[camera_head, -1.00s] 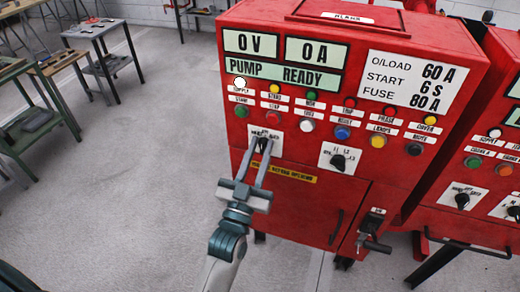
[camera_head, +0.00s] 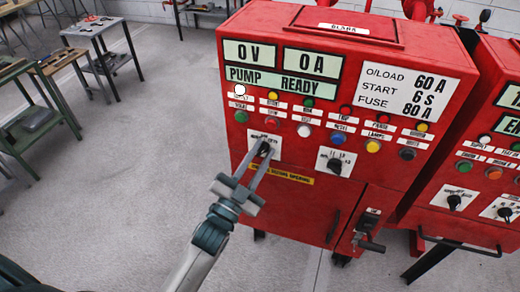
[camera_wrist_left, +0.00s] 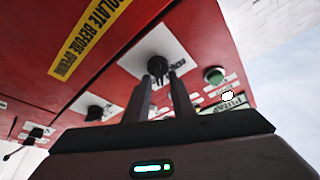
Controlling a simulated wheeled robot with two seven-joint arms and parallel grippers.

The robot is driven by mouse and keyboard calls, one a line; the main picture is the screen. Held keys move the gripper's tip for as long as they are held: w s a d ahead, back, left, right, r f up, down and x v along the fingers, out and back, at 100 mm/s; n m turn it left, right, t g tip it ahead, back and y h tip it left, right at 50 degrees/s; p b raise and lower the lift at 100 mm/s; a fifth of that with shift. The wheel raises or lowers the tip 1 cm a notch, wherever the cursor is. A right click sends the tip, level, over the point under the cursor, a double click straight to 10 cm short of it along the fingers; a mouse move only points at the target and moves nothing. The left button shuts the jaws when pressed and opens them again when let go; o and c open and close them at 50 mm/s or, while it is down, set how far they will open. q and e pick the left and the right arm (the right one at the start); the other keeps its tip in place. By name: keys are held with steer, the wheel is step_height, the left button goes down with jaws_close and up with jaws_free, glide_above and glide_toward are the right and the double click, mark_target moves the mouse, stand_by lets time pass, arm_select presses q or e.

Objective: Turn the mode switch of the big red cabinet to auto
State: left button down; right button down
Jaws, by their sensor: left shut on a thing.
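The big red cabinet (camera_head: 390,185) fills the middle of the head view. Its mode switch (camera_head: 265,149) is a black knob on a white plate at the lower left of the panel; it also shows in the left wrist view (camera_wrist_left: 158,67). My left gripper (camera_head: 262,155) reaches up from below, and its two fingers are shut on the knob. The fingertips partly hide the knob and its plate lettering, so I cannot read the position. In the left wrist view the gripper (camera_wrist_left: 162,85) looks rolled relative to the panel. My right gripper is not in view.
A second knob (camera_head: 335,163) sits to the right on the same panel. Coloured lamps and buttons run above, and a handle (camera_head: 370,240) sticks out at the lower right. Another red cabinet (camera_head: 480,180) stands to the right.

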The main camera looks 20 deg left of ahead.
arm_select(q)
steer(key=shift+m+g+h+p, duration=0.5)
steer(key=shift+m+h+p, duration=0.2)
steer(key=shift+m, duration=0.9)
steer(key=shift+f, duration=0.1)
steer(key=c, duration=1.9)
jaws_free()
steer(key=shift+o, duration=0.2)
steer(key=shift+s, duration=0.15)
steer(key=b+v, duration=0.7)
steer(key=v, duration=1)
